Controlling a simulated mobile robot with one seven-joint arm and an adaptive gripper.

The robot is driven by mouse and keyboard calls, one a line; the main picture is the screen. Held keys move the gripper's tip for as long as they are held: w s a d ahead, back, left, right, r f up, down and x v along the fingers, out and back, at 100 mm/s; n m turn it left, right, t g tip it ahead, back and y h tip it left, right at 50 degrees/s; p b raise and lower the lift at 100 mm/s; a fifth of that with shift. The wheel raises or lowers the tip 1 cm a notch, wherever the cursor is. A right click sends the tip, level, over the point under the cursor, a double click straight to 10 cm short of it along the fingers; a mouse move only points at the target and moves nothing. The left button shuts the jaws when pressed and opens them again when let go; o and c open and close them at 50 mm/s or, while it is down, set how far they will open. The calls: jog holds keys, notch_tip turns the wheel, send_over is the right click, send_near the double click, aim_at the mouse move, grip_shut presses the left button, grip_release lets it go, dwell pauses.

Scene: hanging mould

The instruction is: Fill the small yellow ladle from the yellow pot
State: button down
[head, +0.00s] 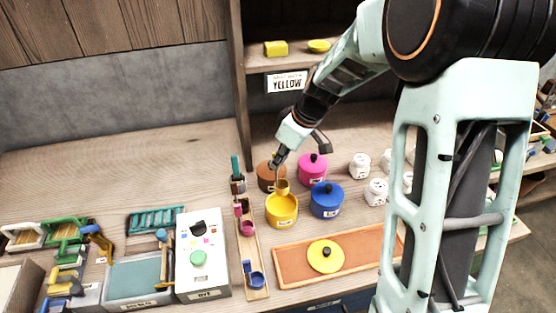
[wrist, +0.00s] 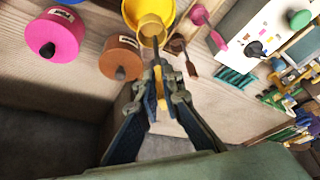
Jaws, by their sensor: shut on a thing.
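The small yellow ladle (head: 282,187) has its cup just above the yellow pot (head: 282,212). In the wrist view the ladle's cup (wrist: 151,30) overlaps the open mouth of the yellow pot (wrist: 137,8). My gripper (head: 277,160) is shut on the ladle's handle, and it also shows in the wrist view (wrist: 159,80). The ladle hangs roughly upright below the jaws. The pot has no lid on it. A yellow lid with a dark knob (head: 325,257) lies on an orange tray (head: 377,249). I cannot tell what is inside the ladle's cup.
A brown pot (head: 268,175), a pink pot (head: 312,170) and a blue pot (head: 326,201) stand close around the yellow pot. A wooden rack (head: 256,236) with other ladles stands to its left. Small white jars (head: 376,191) stand to the right.

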aim_at(279, 190)
jog(key=shift+f+b, duration=1.5)
jog(key=shift+f, duration=1.2)
notch_tip(279, 190, down, 7)
jog(key=b, duration=0.7)
jog(key=shift+r, duration=0.2)
jog(key=shift+r, duration=0.15)
jog(key=shift+r+p, duration=2.2)
jog(key=shift+r, duration=1.65)
